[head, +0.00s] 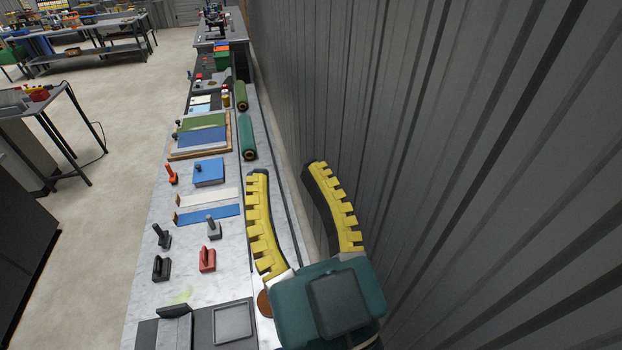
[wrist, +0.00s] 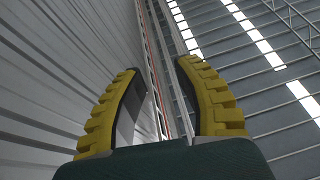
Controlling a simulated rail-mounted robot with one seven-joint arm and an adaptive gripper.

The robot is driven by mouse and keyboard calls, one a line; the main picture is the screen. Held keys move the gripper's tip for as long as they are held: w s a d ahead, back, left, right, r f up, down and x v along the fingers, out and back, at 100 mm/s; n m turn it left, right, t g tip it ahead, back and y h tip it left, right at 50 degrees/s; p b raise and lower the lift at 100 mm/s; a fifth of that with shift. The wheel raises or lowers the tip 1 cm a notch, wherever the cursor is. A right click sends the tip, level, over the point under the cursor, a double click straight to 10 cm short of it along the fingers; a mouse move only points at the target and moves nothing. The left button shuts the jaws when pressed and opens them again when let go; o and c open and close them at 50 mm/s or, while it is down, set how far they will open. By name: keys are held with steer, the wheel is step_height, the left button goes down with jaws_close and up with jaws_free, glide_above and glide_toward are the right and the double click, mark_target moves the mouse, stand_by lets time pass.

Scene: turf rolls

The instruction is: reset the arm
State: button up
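My gripper (head: 286,168) is raised at the right side of the bench, close to the grey corrugated wall. Its two yellow-and-black curved fingers stand apart with nothing between them. In the wrist view my gripper (wrist: 160,80) is also open and empty, and it points up toward the roof and the wall. A dark green turf roll (head: 247,137) lies along the back of the bench, with a lighter green roll (head: 241,96) beyond it. Part of the bench's near end is hidden by my gripper.
The marble-topped bench (head: 150,270) carries a blue box (head: 209,172), a wooden board with green and blue sheets (head: 203,136), a red hand tool (head: 207,259), and black tools (head: 161,268). The corrugated wall (head: 440,130) stands close on the right. Open floor (head: 120,110) lies to the left.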

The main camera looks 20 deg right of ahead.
steer(key=r+p, duration=0.1)
steer(key=d+r+h+p, duration=0.1)
steer(key=r, duration=0.1)
steer(key=s+d+r+h+p, duration=0.1)
steer(key=p, duration=0.1)
steer(key=shift+r, duration=0.15)
stand_by(0.9)
